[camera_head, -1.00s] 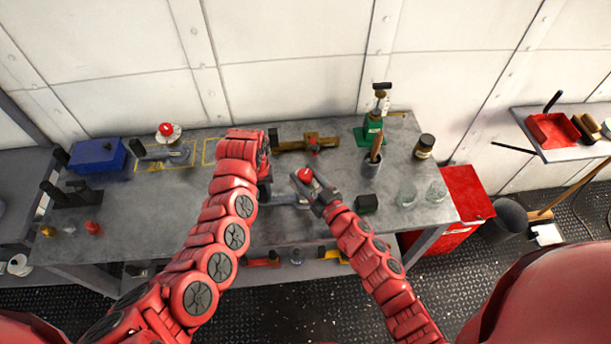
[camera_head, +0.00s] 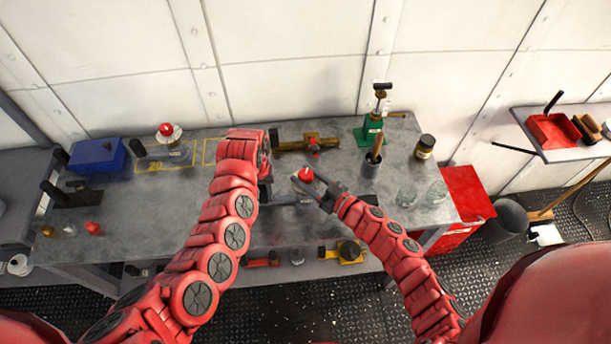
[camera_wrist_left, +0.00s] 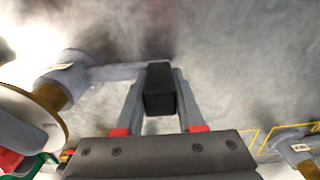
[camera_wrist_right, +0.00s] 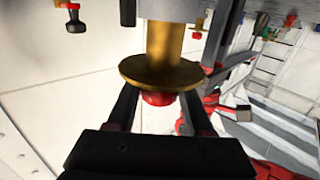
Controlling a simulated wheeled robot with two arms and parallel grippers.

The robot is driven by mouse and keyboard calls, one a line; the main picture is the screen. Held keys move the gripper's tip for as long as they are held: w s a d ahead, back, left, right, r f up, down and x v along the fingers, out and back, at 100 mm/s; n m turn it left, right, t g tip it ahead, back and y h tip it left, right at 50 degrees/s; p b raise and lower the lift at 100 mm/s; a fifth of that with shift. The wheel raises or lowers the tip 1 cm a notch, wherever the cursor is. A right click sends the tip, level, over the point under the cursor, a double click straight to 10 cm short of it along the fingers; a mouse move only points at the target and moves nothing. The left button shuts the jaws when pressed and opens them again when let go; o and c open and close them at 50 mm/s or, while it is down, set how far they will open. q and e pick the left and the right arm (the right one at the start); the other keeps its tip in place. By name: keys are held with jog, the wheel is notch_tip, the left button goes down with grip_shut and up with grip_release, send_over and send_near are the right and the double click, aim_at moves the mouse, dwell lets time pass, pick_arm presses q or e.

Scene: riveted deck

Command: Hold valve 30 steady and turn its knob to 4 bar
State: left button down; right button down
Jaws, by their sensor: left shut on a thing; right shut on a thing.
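The valve in my grippers has a grey body (camera_wrist_left: 62,80), a long arm ending in a black handle (camera_wrist_left: 160,92), a brass stem (camera_wrist_right: 165,42), a brass-edged dial (camera_wrist_right: 158,72) and a red knob (camera_head: 305,174). Its label is too small to read, as is the dial. My left gripper (camera_head: 266,180) is shut on the black handle; the fingers (camera_wrist_left: 160,105) lie on both sides of it. My right gripper (camera_head: 318,186) is shut on the red knob, which shows between its fingers in the right wrist view (camera_wrist_right: 158,98). The dial's scale side is not visible there.
A second valve with a red knob (camera_head: 166,130) stands in a yellow outline at the left, beside a blue box (camera_head: 98,155). A brass fitting (camera_head: 295,146) lies behind my grippers.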

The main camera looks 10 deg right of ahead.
pick_arm(q)
jog(key=shift+d, duration=0.1)
pick_arm(e)
jog(key=shift+c, duration=1.4)
grip_release()
jog(key=v, duration=1.2)
pick_arm(q)
jog(key=shift+c, duration=2.2)
grip_release()
